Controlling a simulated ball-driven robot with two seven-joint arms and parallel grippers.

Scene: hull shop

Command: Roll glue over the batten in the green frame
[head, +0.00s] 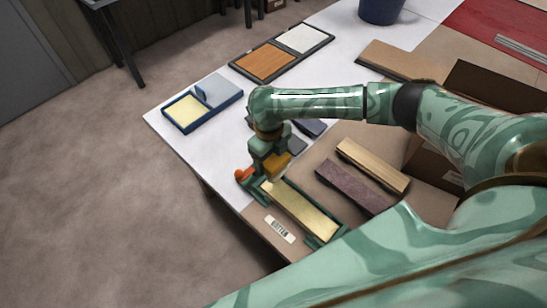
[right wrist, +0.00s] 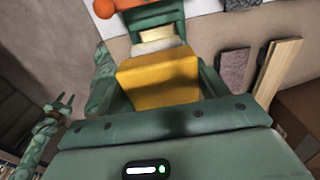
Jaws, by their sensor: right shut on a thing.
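The green frame (head: 329,230) lies near the table's front edge with a pale yellow batten (head: 298,207) lying in it. Its far end also shows in the right wrist view (right wrist: 150,15). An orange-red knob (head: 243,174) sits at the frame's upper left end. My right gripper (head: 270,162) is shut on a yellow-orange block-like tool (right wrist: 158,82), over that end of the batten. The tool's underside is hidden, so I cannot tell whether it touches the batten. My left gripper (right wrist: 58,107) shows small at the left of the right wrist view, its fingers apart and empty.
A blue tray (head: 200,104) with a pale yellow part stands at the back left. A dark two-part tray (head: 282,52) lies behind it. A purple strip (head: 352,186) and a wooden strip (head: 373,165) lie right of the frame. A cardboard box (head: 490,92) stands at right.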

